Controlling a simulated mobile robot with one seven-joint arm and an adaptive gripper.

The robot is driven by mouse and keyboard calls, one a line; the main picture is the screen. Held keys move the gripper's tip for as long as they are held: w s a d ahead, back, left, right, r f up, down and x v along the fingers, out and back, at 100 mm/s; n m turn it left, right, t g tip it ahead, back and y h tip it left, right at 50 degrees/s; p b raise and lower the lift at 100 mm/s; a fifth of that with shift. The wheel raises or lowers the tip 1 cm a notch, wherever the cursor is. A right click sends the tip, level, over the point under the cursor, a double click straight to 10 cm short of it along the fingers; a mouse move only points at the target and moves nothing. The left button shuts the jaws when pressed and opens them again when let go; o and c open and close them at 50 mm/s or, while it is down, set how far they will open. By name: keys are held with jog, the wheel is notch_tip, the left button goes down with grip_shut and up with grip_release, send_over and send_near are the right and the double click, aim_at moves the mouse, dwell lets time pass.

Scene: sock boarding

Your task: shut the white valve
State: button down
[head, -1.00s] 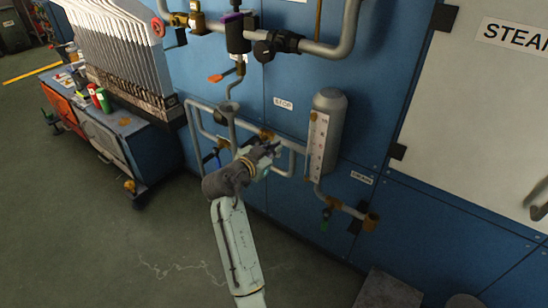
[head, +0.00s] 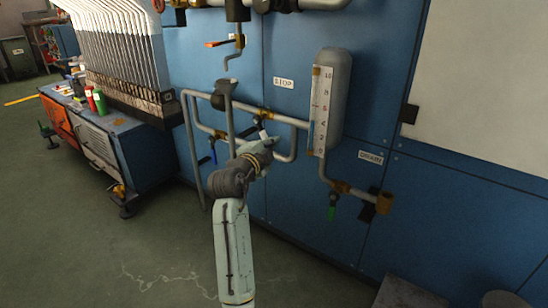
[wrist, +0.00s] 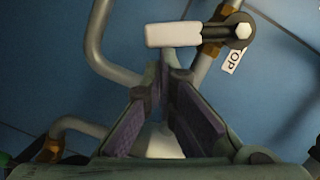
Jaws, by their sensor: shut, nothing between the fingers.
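The white valve's lever (wrist: 178,35) lies roughly level across the top of the wrist view, with its hub and pale hex bolt (wrist: 241,31) at its right end. The lever sits on a grey pipe with brass fittings (wrist: 216,38). My gripper (wrist: 166,75) is shut and empty, its purple-grey pads converging just below the lever. Whether the tips touch the lever I cannot tell. In the head view my gripper (head: 266,146) is at the pipework under the STOP label, and the white lever (head: 263,134) shows only as a small pale bit beside it.
A grey gauge cylinder (head: 335,95) with a numbered scale stands right of my gripper. A green-handled drain valve (head: 332,212) is below it. A blue-handled valve (head: 213,150) and an orange-handled valve (head: 222,43) are to the left and above. A vertical pipe (head: 229,120) runs close by.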

jog(key=shift+w+a+f+m+b, duration=0.15)
jog(key=shift+w+a+f+b, duration=0.35)
jog(key=shift+b, duration=0.4)
jog(key=shift+w+a+f+m+b, duration=0.15)
jog(key=shift+w+a+f+b, duration=0.15)
jog(key=shift+a+f+b, duration=0.5)
jog(key=shift+d, duration=0.15)
jog(key=shift+d, duration=0.1)
